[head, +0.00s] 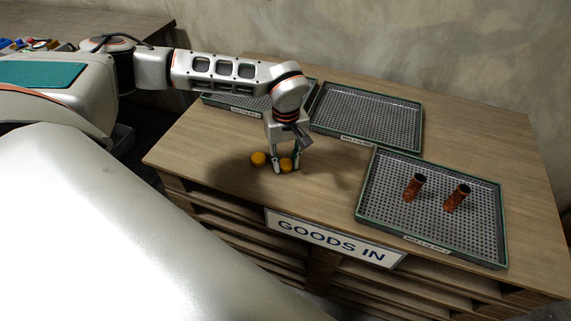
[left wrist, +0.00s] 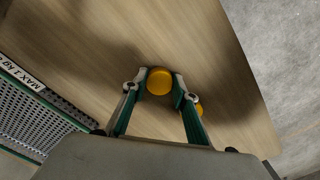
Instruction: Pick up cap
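Two yellow-orange round caps are by the left part of the table's front edge. One cap (head: 286,165) is between the fingers of my left gripper (head: 286,166). In the left wrist view this cap (left wrist: 159,81) lies between the fingertips of the left gripper (left wrist: 161,84), with both pads against its sides. It is at or very near the tabletop; I cannot tell if it is lifted. The other cap (head: 258,159) sits just left of the gripper in the head view and shows partly behind a finger in the wrist view (left wrist: 199,109). My right gripper is not seen.
A mesh tray (head: 375,225) at the right holds two copper-brown cylinders (head: 414,187) (head: 457,197). An empty mesh tray (head: 366,117) stands behind, and another (head: 232,101) is partly behind my left arm. The wooden table (head: 215,140) is bare around the caps. A "GOODS IN" sign (head: 333,239) hangs at the front.

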